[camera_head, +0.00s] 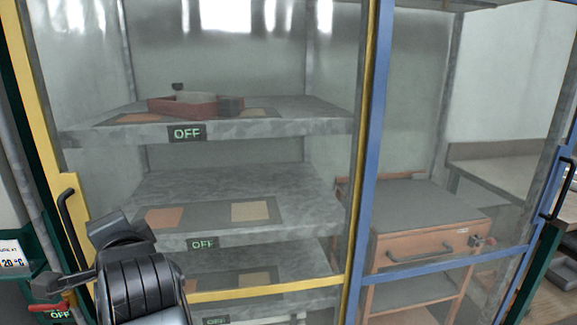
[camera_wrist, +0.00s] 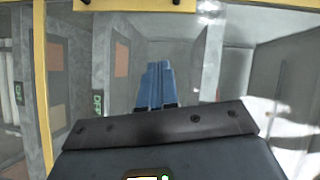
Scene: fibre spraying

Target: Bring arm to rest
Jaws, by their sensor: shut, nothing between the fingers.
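My arm reaches into the lower left of the head view, in front of the glass cabinet with its yellow door frame (camera_head: 365,150). In the wrist view my gripper (camera_wrist: 156,68) shows its two blue fingers pressed together, with nothing between them. They point toward the cabinet's shelves, seen turned on their side. I cannot make out the fingertips clearly in the head view. The door handle (camera_head: 72,225) on the yellow frame is close to my arm; I cannot tell whether they touch.
A red tray (camera_head: 185,106) with items stands on the top shelf (camera_head: 310,128). Lower shelves carry OFF labels. A blue-framed door (camera_head: 366,215) is on the right, with an orange drawer cart (camera_head: 420,246) behind it. A red-handled valve (camera_head: 48,307) is at the lower left.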

